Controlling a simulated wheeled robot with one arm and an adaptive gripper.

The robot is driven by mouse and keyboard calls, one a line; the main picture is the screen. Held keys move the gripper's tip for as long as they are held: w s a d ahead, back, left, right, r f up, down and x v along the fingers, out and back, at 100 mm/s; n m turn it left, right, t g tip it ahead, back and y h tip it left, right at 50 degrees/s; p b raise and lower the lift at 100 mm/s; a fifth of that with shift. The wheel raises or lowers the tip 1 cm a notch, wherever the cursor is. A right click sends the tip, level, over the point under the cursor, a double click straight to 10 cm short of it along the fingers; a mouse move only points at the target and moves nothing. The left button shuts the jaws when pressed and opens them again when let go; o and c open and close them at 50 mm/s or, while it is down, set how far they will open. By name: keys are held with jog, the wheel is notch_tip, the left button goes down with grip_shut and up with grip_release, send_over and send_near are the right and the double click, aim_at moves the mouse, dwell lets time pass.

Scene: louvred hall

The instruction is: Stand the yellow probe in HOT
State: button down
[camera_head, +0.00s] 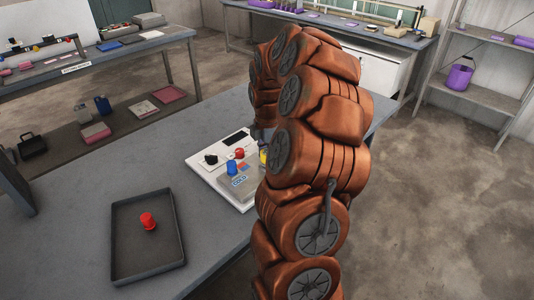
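A small yellow piece (263,157), likely the yellow probe, shows at the left edge of my copper-coloured arm; most of it is hidden. A grey block (240,187) with a COLD label sits on the white board (205,168). A blue piece (232,168) is at this block, with a small orange-red patch beside it. No HOT label can be read. My gripper is mostly hidden behind my arm; only a grey part (262,133) just above the yellow piece may belong to it. I cannot tell whether it holds the yellow piece.
A black knob (210,159) and a red knob (239,153) are on the board. A dark tray (149,268) with a red piece (148,221) lies at the front left of the grey table (85,205). Bare tabletop lies between tray and board.

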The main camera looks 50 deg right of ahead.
jog(key=c, duration=0.6)
grip_release()
jog(key=shift+c, duration=0.2)
jog(key=shift+r+p, duration=0.75)
jog(key=shift+r, duration=1.75)
notch_tip(320, 180, up, 12)
